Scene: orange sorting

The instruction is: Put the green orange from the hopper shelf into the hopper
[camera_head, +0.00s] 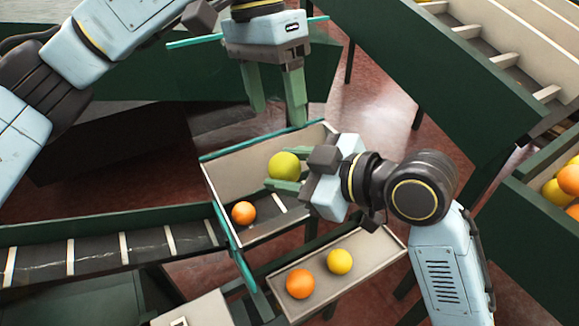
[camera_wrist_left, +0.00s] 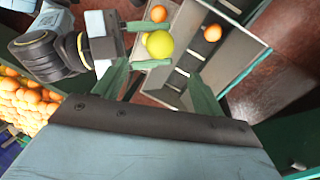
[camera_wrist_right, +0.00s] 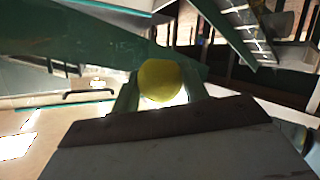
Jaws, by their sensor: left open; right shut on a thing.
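The green orange (camera_head: 284,166), yellow-green, is held between the fingers of my right gripper (camera_head: 288,169), over the hopper (camera_head: 222,174). It also shows in the left wrist view (camera_wrist_left: 159,44) and the right wrist view (camera_wrist_right: 160,80). The hopper is a beige-walled bin with a dark slatted floor, and an orange fruit (camera_head: 243,213) lies inside it. The hopper shelf (camera_head: 374,263) is a shallow beige tray at lower right of the hopper. My left gripper (camera_head: 277,112) is open and empty above the hopper's far edge, pointing down.
On the shelf lie an orange fruit (camera_head: 300,283) and a yellow one (camera_head: 339,261). A dark slatted conveyor (camera_head: 95,256) meets the hopper from the left. A green-sided chute (camera_head: 450,75) stands at upper right, and a bin of oranges (camera_head: 535,195) at the right edge.

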